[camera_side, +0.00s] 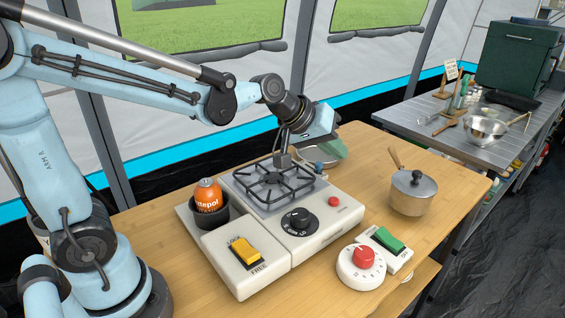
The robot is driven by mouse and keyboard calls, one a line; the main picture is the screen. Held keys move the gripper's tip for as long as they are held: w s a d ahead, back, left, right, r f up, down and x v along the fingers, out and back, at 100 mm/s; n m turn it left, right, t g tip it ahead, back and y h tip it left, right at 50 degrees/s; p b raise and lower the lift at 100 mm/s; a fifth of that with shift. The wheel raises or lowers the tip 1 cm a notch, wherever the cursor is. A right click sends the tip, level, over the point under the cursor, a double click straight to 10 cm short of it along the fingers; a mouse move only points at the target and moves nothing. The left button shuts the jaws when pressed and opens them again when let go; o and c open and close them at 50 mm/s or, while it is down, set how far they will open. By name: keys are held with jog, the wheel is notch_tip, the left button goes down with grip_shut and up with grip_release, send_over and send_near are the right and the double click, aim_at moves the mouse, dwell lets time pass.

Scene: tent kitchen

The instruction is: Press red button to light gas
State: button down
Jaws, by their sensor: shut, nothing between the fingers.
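The small red button (333,201) sits on the front panel of the white gas stove (322,226), right of the black knob (298,218). My gripper (283,160) is shut and empty. It points down over the back part of the stove's black burner grate (272,183), behind and to the left of the red button and apart from it. I cannot tell whether its tips touch the grate. No flame shows at the burner.
A yellow switch (244,251) and an orange can (207,194) in a black holder are left of the burner. A white dial with a red knob (363,257), a green switch (387,239) and a lidded pot (411,194) stand at right. A pan (331,152) is behind the gripper.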

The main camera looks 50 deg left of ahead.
aim_at(329, 200)
jog(key=shift+f, duration=4.45)
jog(key=shift+f, duration=0.15)
jog(key=shift+f, duration=0.25)
jog(key=shift+f, duration=0.5)
jog(key=shift+r, duration=0.95)
jog(key=shift+r, duration=2.5)
